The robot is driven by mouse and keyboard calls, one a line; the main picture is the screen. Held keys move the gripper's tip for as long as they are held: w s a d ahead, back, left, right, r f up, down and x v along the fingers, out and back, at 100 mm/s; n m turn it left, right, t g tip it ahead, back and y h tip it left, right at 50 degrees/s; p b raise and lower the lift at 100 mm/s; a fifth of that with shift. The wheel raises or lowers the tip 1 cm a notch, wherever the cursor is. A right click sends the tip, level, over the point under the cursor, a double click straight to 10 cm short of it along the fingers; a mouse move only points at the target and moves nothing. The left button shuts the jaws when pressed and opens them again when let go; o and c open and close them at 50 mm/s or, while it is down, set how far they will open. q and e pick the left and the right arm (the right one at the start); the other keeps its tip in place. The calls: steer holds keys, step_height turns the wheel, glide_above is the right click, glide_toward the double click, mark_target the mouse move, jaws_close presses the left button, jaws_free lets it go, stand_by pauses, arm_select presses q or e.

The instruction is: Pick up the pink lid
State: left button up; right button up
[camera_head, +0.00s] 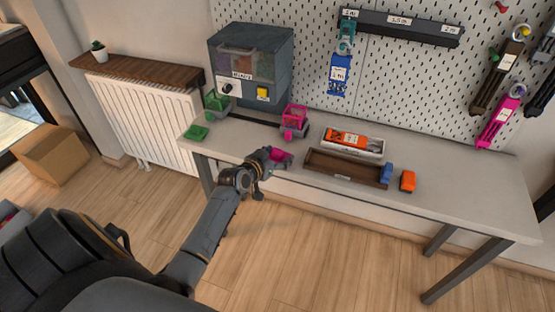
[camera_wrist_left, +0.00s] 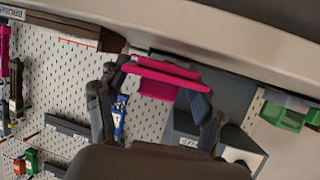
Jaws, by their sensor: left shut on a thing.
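The pink lid (camera_head: 282,155) is at the front edge of the workbench in the head view. My left gripper (camera_head: 266,160) is shut on it, with the arm reaching in from lower left. In the left wrist view the pink lid (camera_wrist_left: 165,78) shows between the two dark fingers of the left gripper (camera_wrist_left: 155,85). I cannot tell whether the lid still touches the bench. A pink open box (camera_head: 294,117) stands behind it on the bench. My right gripper is not in view.
A grey machine (camera_head: 250,60) stands at the back left, with a green box (camera_head: 216,102) and a green lid (camera_head: 197,132) nearby. A brown tray (camera_head: 345,168), a white tray with orange contents (camera_head: 350,143) and an orange block (camera_head: 408,181) lie right. The bench's right side is clear.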

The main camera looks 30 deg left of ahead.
arm_select(q)
steer(key=s+d+r, duration=0.1)
steer(key=s+r, duration=1)
steer(key=s, duration=0.3)
steer(key=shift+d+p, duration=0.3)
steer(key=shift+d, duration=0.05)
